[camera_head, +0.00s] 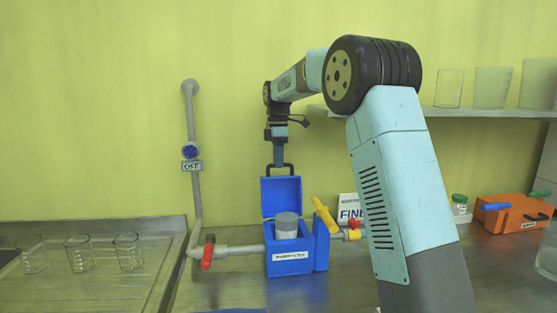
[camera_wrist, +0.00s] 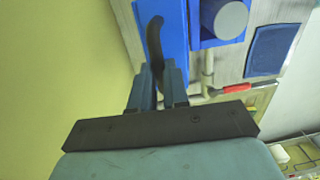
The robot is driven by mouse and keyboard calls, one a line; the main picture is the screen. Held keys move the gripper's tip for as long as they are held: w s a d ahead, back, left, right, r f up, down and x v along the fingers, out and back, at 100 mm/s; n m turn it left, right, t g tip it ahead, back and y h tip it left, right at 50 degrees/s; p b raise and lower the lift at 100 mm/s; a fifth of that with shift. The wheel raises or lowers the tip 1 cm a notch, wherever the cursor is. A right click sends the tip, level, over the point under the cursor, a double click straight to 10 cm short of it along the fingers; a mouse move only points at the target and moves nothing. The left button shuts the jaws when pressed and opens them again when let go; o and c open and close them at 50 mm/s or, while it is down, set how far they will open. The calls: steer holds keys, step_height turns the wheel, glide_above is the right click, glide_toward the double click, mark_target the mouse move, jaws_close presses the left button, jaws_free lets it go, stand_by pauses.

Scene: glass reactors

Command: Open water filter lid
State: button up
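The blue water filter box (camera_head: 290,264) stands on the counter with a white label on its front. Its blue lid (camera_head: 281,197) stands upright at the back, so the box is open. A grey cylinder (camera_head: 287,224) shows inside. The black lid handle (camera_head: 292,168) is at the lid's top edge. My gripper (camera_head: 279,163) is above the lid at this handle. In the wrist view, the fingers (camera_wrist: 159,68) close around the dark curved handle (camera_wrist: 156,40), with the lid (camera_wrist: 176,25) beyond it.
A pipe with a red valve (camera_head: 208,252) joins the box from the left. A yellow handle (camera_head: 324,214) and a yellow valve (camera_head: 354,235) are at its right. Several glass beakers (camera_head: 79,254) stand at the left. An orange toolbox (camera_head: 513,213) is at the right, below a shelf (camera_head: 480,112) of glassware.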

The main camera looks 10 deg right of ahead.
jaws_close()
steer(key=shift+r, duration=0.1)
steer(key=s+r+t, duration=0.1)
steer(key=s+t, duration=0.1)
steer(key=s, duration=0.4)
steer(key=shift+s+t, duration=0.3)
steer(key=shift+s, duration=0.05)
